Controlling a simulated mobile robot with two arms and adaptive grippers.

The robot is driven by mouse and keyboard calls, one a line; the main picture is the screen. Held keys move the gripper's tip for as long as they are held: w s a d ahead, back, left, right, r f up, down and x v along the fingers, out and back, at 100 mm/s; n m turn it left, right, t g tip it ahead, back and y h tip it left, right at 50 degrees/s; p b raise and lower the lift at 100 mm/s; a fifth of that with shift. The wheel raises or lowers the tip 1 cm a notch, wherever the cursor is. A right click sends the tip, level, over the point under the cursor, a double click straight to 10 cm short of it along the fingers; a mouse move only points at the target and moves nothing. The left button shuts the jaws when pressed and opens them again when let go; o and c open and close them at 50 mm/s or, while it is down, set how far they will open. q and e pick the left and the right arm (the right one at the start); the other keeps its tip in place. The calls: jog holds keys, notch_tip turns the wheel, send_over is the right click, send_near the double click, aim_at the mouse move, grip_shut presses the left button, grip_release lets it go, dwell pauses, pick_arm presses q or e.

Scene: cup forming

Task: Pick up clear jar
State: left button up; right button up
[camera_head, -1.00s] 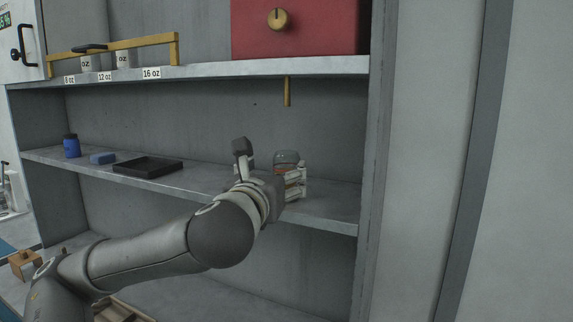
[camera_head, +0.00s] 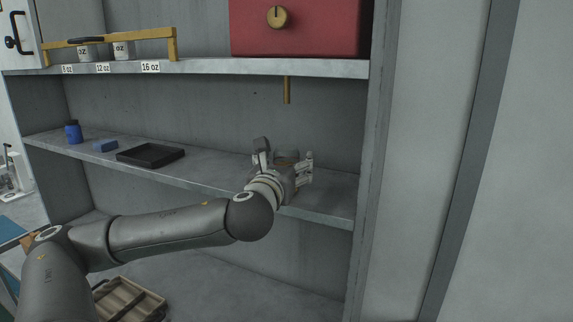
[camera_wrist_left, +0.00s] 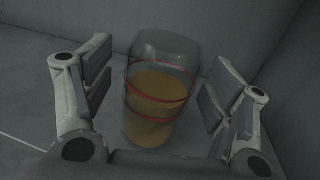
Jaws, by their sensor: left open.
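The clear jar (camera_wrist_left: 160,92) stands upright on the middle shelf in the left wrist view. It is see-through, with red lines around it and yellow-brown contents. My left gripper (camera_wrist_left: 160,100) is open, with one finger on each side of the jar and gaps visible between the fingers and the glass. In the head view, my left gripper (camera_head: 284,168) is at the right part of the shelf, and only the upper part of the jar (camera_head: 287,156) shows behind it. My right gripper is not in view.
The middle shelf (camera_head: 215,182) also holds a black tray (camera_head: 150,155), a blue block (camera_head: 105,146) and a blue bottle (camera_head: 73,132) on the left. A red box with a knob (camera_head: 298,28) and a downward spout (camera_head: 287,90) is above. A cabinet side wall (camera_head: 371,150) is close on the right.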

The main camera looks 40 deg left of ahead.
pick_arm(q)
jog(key=shift+w+a, duration=0.2)
jog(key=shift+w, duration=0.2)
jog(key=shift+s, duration=0.1)
jog(key=shift+c, duration=0.2)
jog(key=shift+c, duration=1.1)
jog(key=c, duration=1.1)
jog(key=shift+o, duration=0.2)
jog(key=shift+r, duration=0.2)
